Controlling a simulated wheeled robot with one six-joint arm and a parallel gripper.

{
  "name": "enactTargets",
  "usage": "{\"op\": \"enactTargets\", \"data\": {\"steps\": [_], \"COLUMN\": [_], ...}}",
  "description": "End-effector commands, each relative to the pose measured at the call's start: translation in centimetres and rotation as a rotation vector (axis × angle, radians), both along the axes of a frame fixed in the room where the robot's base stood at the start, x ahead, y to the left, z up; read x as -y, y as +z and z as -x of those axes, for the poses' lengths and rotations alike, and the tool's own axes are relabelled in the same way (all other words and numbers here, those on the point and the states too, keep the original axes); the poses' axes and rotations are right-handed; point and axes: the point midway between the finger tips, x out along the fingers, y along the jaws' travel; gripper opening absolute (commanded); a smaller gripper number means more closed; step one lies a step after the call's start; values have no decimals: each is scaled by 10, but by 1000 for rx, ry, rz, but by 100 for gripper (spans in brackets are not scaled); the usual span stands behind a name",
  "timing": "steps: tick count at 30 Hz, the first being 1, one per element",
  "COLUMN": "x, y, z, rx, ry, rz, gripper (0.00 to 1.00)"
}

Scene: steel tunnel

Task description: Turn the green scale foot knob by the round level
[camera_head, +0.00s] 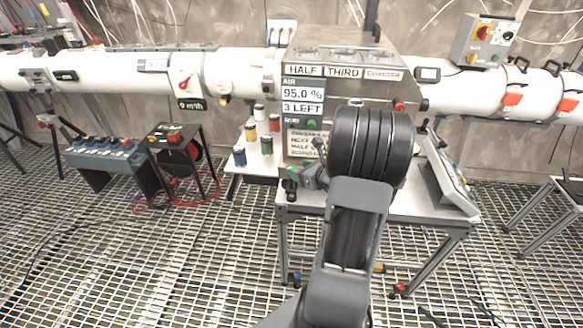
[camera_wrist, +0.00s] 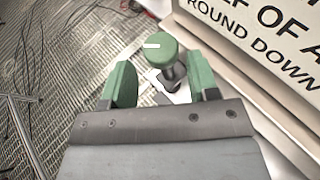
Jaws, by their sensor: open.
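The green knob (camera_wrist: 163,49) has a round top with a short white mark on its left part, on a dark stem. In the wrist view it stands between and slightly beyond the two green fingertips of my gripper (camera_wrist: 160,72). The gripper is open, with a gap visible on both sides of the knob. In the head view my gripper (camera_head: 297,180) is over the left edge of the work table (camera_head: 425,203), beside the large sign box. I cannot make out the round level in either view.
The sign box (camera_head: 304,95) stands right beside the gripper; its lettered panel also fills the wrist view's upper right (camera_wrist: 262,35). Several coloured canisters (camera_head: 266,143) stand on a shelf to the left. A white pipe (camera_head: 240,70) runs behind. The floor is metal grating.

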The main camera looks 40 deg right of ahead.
Motion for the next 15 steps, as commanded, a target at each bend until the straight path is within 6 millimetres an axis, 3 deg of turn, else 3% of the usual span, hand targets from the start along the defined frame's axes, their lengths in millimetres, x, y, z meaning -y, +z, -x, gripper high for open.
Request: {"op": "enactTargets", "data": {"steps": [6, 15], "x": [-4, -6], "y": [-12, -19], "z": [-29, -45], "rx": [-1, -1], "ry": [3, 1], "rz": [1, 2], "gripper": [54, 54]}}
